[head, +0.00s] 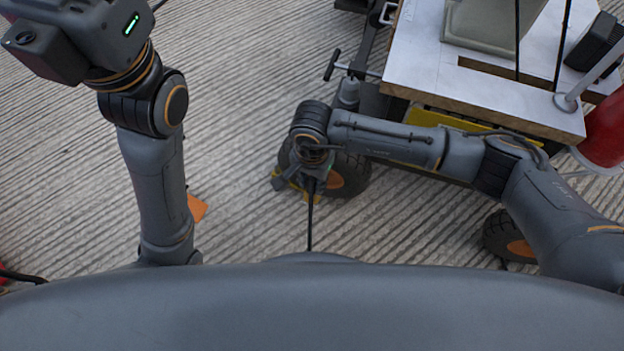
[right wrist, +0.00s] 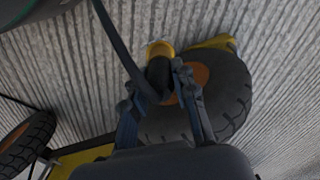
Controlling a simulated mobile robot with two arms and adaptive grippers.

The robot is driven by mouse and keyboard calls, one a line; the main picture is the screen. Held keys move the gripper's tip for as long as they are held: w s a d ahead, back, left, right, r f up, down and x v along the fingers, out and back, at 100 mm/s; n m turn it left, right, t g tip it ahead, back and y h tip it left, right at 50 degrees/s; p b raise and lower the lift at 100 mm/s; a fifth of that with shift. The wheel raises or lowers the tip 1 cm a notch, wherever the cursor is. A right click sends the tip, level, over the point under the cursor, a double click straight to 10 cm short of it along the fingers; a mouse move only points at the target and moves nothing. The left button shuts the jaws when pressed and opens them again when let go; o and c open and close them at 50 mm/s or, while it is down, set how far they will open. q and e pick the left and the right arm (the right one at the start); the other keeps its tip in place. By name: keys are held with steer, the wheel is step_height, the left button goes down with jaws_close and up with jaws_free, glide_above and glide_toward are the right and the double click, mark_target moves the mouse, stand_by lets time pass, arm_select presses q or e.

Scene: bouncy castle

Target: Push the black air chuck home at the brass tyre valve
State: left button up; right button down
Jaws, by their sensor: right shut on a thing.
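The black air chuck (right wrist: 158,72) shows in the right wrist view between the two fingers of my right gripper (right wrist: 158,98), which is shut on it. A dark hose (right wrist: 118,40) runs from it; in the head view the hose (head: 310,222) hangs toward my body. In the head view my right gripper (head: 305,180) is low beside the front wheel (head: 352,172), a black tyre with an orange hub (right wrist: 203,76). I cannot make out the brass valve, so contact with it cannot be told. My left arm is at upper left, its fingertips outside the picture.
Yellow pieces (right wrist: 212,42) lie on the ground by the wheel. The cart (head: 480,95) with a pale top stands at upper right, with a T-handle (head: 333,66) beside it. An orange piece (head: 197,207) lies near my left arm. The ribbed grey ground between is clear.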

steer(key=shift+f, duration=0.25)
steer(key=c, duration=1.3)
jaws_free()
steer(key=o, duration=0.3)
steer(key=shift+r, duration=0.15)
step_height(320, 180, up, 12)
steer(key=shift+f, duration=0.1)
